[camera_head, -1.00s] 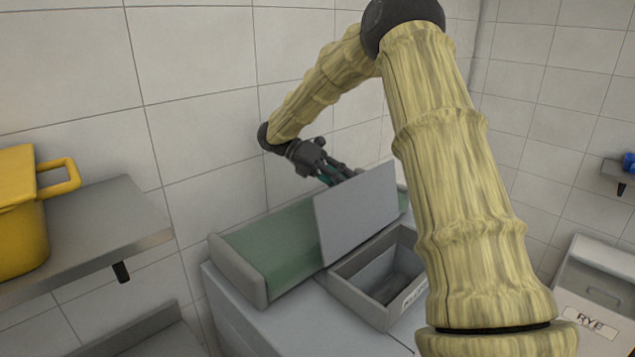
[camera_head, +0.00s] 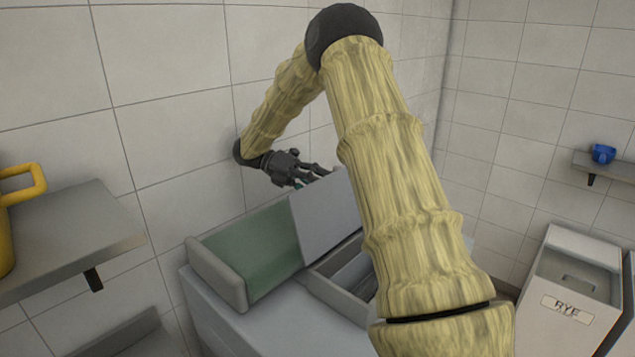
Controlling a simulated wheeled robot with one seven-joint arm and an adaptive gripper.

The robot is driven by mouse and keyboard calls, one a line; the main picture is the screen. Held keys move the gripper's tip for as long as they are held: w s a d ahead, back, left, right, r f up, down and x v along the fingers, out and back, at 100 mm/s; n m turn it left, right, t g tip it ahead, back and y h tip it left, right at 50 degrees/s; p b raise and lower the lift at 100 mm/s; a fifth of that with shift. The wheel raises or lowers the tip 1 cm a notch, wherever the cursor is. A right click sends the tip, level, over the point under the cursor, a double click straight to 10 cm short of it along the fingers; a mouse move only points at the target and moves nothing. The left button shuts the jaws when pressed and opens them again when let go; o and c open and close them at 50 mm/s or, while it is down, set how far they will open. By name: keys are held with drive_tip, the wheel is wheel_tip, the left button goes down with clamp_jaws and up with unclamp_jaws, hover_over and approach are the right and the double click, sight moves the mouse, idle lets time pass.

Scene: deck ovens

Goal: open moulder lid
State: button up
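The moulder (camera_head: 232,311) stands against the tiled wall, with a green belt (camera_head: 255,248) on its left and an open-topped grey bin (camera_head: 318,284) at its front right. Its flat grey lid (camera_head: 325,215) stands raised and tilted above the bin, so the inside partly shows. My arm hides the bin's right part. My gripper (camera_head: 308,176) is behind the lid's top edge, near the wall. Its dark fingers are partly hidden by the lid, and I cannot tell whether they touch it or are closed.
A steel shelf (camera_head: 75,240) with a yellow pot (camera_head: 8,225) is at the left. A white bin labelled RYE (camera_head: 567,308) stands at the right. A blue cup (camera_head: 603,153) sits on a small wall shelf (camera_head: 612,168).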

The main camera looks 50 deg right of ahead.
drive_tip(key=shift+w+a, duration=0.1)
drive_tip(key=shift+a, duration=0.25)
drive_tip(key=shift+d+r, duration=0.1)
drive_tip(key=shift+r, duration=0.15)
idle(0.4)
wheel_tip(320, 180, up, 10)
idle(0.5)
drive_tip(key=shift+w+f, duration=0.1)
idle(0.5)
